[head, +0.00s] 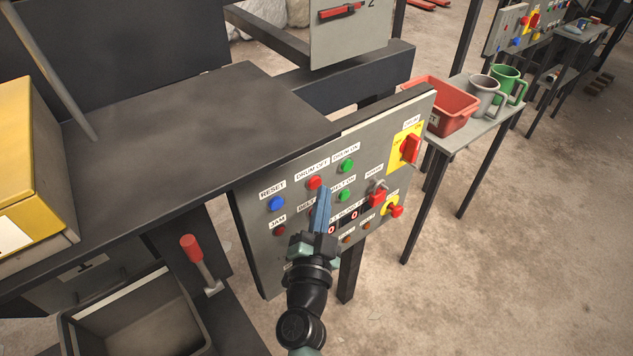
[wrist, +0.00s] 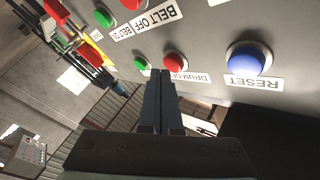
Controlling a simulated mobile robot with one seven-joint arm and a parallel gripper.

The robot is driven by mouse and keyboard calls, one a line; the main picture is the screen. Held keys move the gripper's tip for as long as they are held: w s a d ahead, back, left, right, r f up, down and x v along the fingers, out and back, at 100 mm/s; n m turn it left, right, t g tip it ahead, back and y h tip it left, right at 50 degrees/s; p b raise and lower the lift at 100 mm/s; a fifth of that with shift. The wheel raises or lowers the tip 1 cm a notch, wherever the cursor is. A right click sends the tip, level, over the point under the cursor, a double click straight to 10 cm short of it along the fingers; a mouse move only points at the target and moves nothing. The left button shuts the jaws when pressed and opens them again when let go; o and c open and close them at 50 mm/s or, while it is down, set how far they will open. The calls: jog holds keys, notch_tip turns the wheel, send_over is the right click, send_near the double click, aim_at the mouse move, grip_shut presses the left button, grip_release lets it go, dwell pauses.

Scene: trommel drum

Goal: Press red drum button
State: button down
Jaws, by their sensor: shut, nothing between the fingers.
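The red drum button (head: 314,182), labelled DRUM OFF, is in the upper row of the grey control panel (head: 262,248) in the head view. It also shows in the wrist view (wrist: 174,61), between the blue RESET button (wrist: 248,60) and a green button (wrist: 141,63). My gripper (head: 324,192) is shut and empty, its blue fingers pointing up at the panel. In the wrist view the fingertips (wrist: 160,74) end close beside the red drum button, toward the green one. I cannot tell whether they touch the panel.
The green DRUM ON button (head: 347,165) is right of the red one. A red rotary switch (head: 410,149) on yellow is at the panel's upper right. A side table with a red bin (head: 440,108) and mugs stands right. A red-handled lever (head: 192,248) is left of my arm.

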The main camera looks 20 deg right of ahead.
jog(key=shift+s+d, duration=0.15)
jog(key=shift+s, duration=0.15)
jog(key=shift+s+d, duration=0.3)
jog(key=shift+s, duration=0.5)
jog(key=shift+s+d, duration=0.25)
jog(key=shift+s, duration=0.55)
jog(key=shift+s+d, duration=0.3)
jog(key=shift+s, duration=0.5)
